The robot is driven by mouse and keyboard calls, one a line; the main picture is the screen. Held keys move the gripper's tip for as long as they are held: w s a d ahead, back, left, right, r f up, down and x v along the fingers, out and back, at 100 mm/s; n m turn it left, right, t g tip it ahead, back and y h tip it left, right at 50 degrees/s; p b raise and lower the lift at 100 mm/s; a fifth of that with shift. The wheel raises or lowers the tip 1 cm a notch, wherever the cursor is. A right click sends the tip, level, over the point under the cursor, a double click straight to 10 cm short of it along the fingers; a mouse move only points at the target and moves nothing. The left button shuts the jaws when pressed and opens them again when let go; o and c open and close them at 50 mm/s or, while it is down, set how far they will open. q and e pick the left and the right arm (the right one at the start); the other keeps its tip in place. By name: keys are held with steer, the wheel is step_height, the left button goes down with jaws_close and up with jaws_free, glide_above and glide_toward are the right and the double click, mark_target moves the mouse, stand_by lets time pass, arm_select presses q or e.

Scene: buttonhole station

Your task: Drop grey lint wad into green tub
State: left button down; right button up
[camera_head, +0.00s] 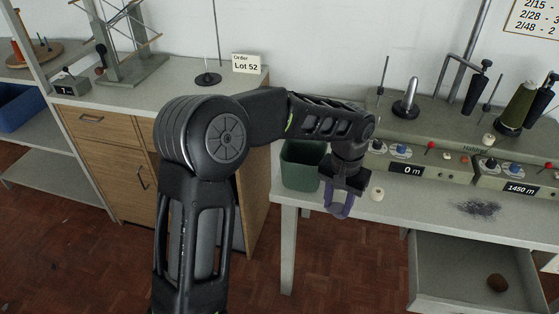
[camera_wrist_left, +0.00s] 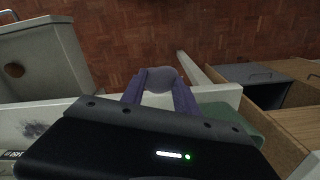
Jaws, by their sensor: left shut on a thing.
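The green tub (camera_head: 300,175) stands at the left end of the worktable, partly behind my left arm. In the left wrist view the tub (camera_wrist_left: 238,117) shows to the right of the fingers, partly hidden by the gripper body. My left gripper (camera_head: 339,208) has purple fingers and is to the right of the tub, near the table's front edge. In the wrist view the left gripper (camera_wrist_left: 160,88) is shut on a grey rounded thing, the grey lint wad (camera_wrist_left: 160,78), held between the fingertips. The wad is hardly visible in the head view. My right gripper is not in view.
A white spool-like piece (camera_head: 377,194) sits right of the gripper. A dark fuzzy patch (camera_head: 478,208) lies on the tabletop. Winding machines (camera_head: 425,160) fill the table's back. Below, an open drawer (camera_head: 440,285) holds a brown round thing (camera_head: 497,282).

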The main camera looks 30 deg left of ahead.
arm_select(q)
steer(key=shift+s+a, duration=0.15)
steer(key=shift+a, duration=0.2)
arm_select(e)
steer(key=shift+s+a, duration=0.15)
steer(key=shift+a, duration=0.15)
arm_select(q)
steer(key=shift+d, duration=0.1)
